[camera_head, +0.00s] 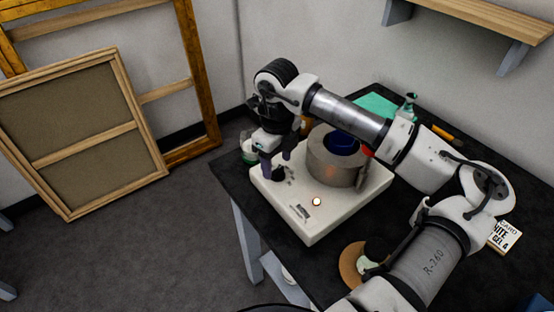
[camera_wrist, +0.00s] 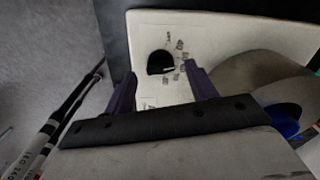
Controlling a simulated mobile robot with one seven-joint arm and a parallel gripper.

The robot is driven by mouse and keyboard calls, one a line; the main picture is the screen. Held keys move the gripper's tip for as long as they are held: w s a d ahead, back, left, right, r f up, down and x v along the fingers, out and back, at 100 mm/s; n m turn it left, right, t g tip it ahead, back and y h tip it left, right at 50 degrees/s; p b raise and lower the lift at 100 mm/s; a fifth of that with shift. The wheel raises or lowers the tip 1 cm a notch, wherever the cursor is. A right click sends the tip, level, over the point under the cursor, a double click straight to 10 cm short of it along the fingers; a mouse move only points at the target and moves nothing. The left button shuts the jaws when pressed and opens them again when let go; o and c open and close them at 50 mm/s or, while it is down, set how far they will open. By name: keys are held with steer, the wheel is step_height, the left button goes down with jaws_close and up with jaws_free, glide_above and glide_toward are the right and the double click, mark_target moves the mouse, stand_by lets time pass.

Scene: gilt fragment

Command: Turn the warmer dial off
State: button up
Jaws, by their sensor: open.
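The warmer (camera_head: 325,215) is a pale box on the dark table, with a lit round lamp on its front part. In the head view the dial (camera_head: 278,174) is partly hidden by my gripper. My gripper (camera_head: 276,166) is open over that corner of the warmer. In the wrist view the dial lies just beyond and between the two fingertips (camera_wrist: 159,76). The fingers appear apart from it.
A grey-beige round pot (camera_head: 331,172) with a blue inside stands on the warmer, close to my gripper. A green mat (camera_head: 377,105), a bottle and a white box lie farther off. A brown ring-shaped item (camera_head: 349,265) lies near the table's front edge. Frames lean at left.

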steer(key=shift+f, duration=0.9)
steer(key=shift+c, duration=0.3)
steer(key=c, duration=0.9)
